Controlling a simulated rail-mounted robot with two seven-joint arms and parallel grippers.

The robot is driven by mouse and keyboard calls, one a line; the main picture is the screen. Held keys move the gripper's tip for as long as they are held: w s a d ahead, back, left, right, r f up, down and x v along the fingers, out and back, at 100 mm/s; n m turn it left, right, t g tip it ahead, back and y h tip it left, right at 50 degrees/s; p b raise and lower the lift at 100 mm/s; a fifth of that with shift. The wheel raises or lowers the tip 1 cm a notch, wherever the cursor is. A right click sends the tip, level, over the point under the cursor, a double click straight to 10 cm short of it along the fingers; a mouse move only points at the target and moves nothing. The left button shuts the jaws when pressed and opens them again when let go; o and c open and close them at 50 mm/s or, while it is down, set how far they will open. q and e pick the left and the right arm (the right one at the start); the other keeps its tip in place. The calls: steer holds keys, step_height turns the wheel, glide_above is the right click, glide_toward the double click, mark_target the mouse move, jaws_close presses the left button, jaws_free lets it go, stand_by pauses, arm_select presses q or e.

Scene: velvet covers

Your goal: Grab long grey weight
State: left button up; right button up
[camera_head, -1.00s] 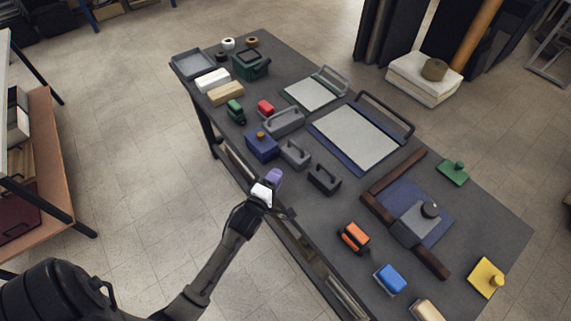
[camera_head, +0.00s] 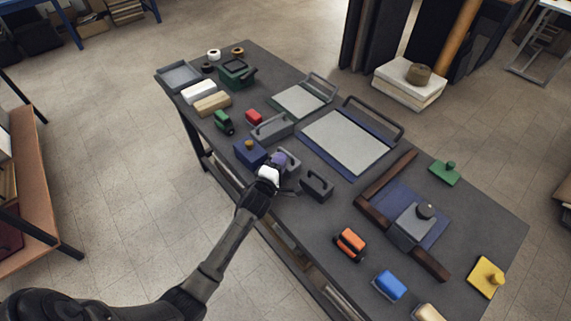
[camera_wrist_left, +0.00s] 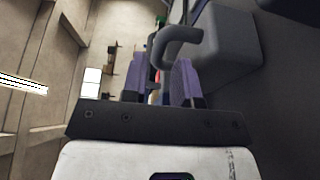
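The long grey weight (camera_head: 272,128) lies on the dark table, a low grey block with a bar handle. A shorter grey weight (camera_head: 291,165) lies nearer to me and is partly hidden behind my left gripper (camera_head: 279,160). In the left wrist view, the purple fingers of my left gripper (camera_wrist_left: 157,78) are apart. A grey handle (camera_wrist_left: 182,36) on a grey block (camera_wrist_left: 228,50) reaches across in front of them, and its lower end shows in the gap. I cannot tell whether they touch. My right gripper is not in view.
A blue box (camera_head: 250,153) with an orange knob, a black weight (camera_head: 317,187) and a red block (camera_head: 254,117) sit close by. A blue-edged pale board (camera_head: 347,142) lies behind. The table's near edge runs below my left arm.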

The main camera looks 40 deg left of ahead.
mark_target(285, 152)
arm_select(q)
steer(key=shift+b+x, duration=0.3)
steer(key=shift+x, duration=1.5)
steer(key=shift+r, duration=0.1)
jaws_close()
steer(key=shift+s+r, duration=0.1)
steer(key=shift+r, duration=0.2)
